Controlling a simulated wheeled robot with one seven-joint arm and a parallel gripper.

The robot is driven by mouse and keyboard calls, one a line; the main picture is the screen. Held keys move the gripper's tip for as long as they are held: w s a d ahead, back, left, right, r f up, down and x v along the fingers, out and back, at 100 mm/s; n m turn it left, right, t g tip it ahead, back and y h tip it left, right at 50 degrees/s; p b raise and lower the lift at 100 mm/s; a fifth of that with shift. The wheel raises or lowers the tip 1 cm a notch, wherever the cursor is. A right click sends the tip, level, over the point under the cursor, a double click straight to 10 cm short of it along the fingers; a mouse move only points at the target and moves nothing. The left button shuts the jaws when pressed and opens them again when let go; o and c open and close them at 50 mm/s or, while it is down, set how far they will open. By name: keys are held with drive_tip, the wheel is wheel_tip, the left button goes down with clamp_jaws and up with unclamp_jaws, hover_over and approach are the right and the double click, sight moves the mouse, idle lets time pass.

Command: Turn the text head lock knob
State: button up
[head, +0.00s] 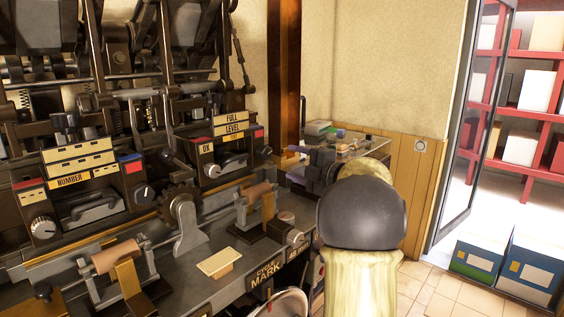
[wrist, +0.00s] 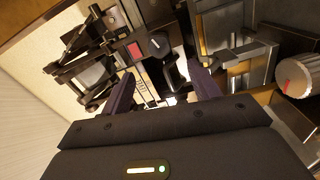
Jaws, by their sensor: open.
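The text head (head: 235,150), under yellow FULL and LEVEL plates, stands on the press in the middle of the head view. It has a silver knob (head: 212,170) on its front and a dark knob (head: 266,152) at its right end; I cannot tell for certain which is the lock knob. My gripper (head: 291,161) is open and empty, just right of the text head. In the wrist view, my open fingers (wrist: 162,76) point toward a dark knob with a pale pointer line (wrist: 158,45) beside a red block, apart from it.
The number head (head: 85,190) stands to the left. Rollers, a gear wheel (head: 181,210) and a yellow block (head: 219,263) are on the press bed below. A silver knob with a red mark (wrist: 297,76) is right in the wrist view. A cluttered side table (head: 355,148) stands behind my arm.

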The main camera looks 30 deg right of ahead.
drive_tip(key=v, duration=0.6)
idle(0.4)
